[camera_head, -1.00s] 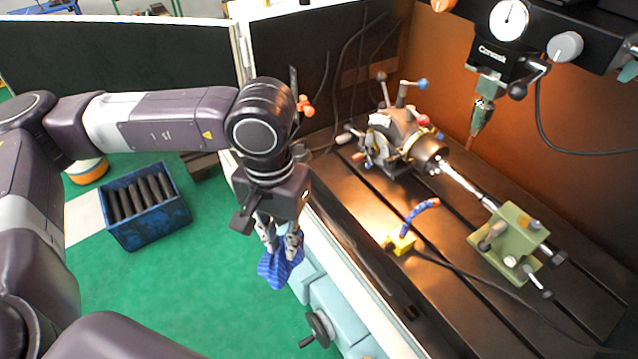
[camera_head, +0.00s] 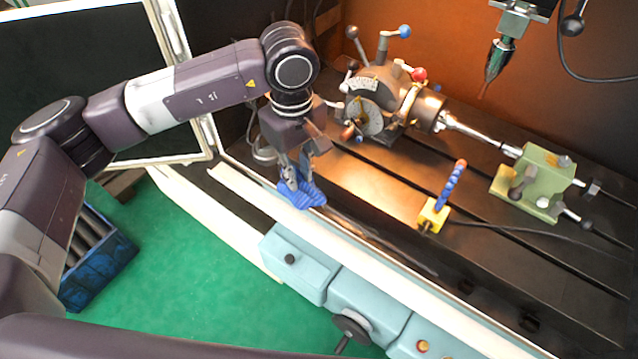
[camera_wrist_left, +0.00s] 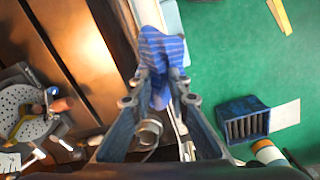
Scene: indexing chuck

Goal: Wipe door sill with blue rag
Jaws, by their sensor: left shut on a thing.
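A blue striped rag (camera_head: 303,195) is held in my left gripper (camera_head: 297,178), whose fingers are shut on it. The rag is at the machine's front edge, by the white door sill (camera_head: 330,236). Whether it touches the sill or hangs just above it I cannot tell. In the left wrist view the rag (camera_wrist_left: 162,58) sticks out beyond the fingertips of the left gripper (camera_wrist_left: 158,88), and the sill's pale strip (camera_wrist_left: 148,14) runs beside it. My right gripper does not show.
The indexing chuck (camera_head: 395,105) stands on the dark slotted table behind the gripper. A yellow block with a blue coolant hose (camera_head: 433,214) and a green tailstock (camera_head: 538,180) are to the right. A blue crate (camera_head: 98,262) sits on the green floor. An open door panel (camera_head: 85,75) is at left.

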